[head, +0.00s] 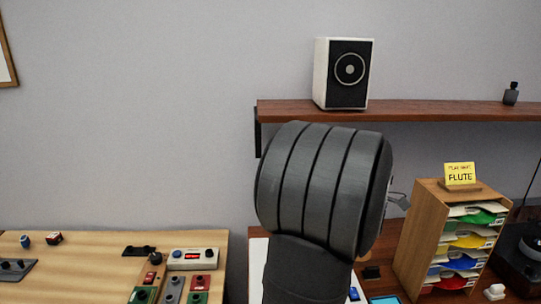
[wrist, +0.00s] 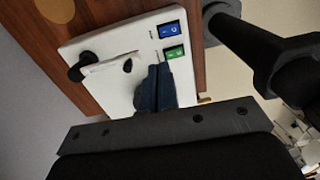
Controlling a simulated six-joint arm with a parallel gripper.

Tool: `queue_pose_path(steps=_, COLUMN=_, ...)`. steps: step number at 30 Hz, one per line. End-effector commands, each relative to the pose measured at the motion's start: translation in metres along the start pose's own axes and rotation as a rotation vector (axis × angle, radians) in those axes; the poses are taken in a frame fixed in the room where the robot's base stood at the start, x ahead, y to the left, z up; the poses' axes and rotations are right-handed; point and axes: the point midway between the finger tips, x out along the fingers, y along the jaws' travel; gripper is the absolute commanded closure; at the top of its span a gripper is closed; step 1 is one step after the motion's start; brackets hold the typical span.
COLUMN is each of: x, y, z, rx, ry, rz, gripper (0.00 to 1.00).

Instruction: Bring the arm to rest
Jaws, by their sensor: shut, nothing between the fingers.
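My gripper (wrist: 158,72) shows in the wrist view with its dark fingers together and nothing between them. They are in front of a white panel (wrist: 100,50); I cannot tell whether they touch it. The panel carries a blue rocker switch (wrist: 169,30), a green rocker switch (wrist: 174,52) and a black knob (wrist: 82,66). In the head view my thick dark grey arm rises through the middle and hides most of the gripper and part of the white panel (head: 257,262).
A white speaker (head: 322,72) stands on a brown wall shelf (head: 430,111) above my arm. At right is a wooden paper rack (head: 413,235) with a yellow FLUTE card (head: 460,174). At left a light wooden table (head: 90,252) holds several control boxes.

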Motion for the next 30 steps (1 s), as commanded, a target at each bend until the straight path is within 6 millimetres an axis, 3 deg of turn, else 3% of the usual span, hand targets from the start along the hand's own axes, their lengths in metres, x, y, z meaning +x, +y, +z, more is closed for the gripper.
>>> queue_pose_path(steps=8, x=0.026, y=-0.002, z=-0.001, rx=0.0, ry=0.002, rz=-0.004, gripper=1.0)
queue_pose_path(steps=21, x=0.109, y=-0.009, z=-0.001, rx=0.001, ry=0.004, rz=-0.008, gripper=1.0)
queue_pose_path(steps=30, x=0.132, y=-0.015, z=-0.001, rx=0.0, ry=0.008, rz=-0.019, gripper=1.0)
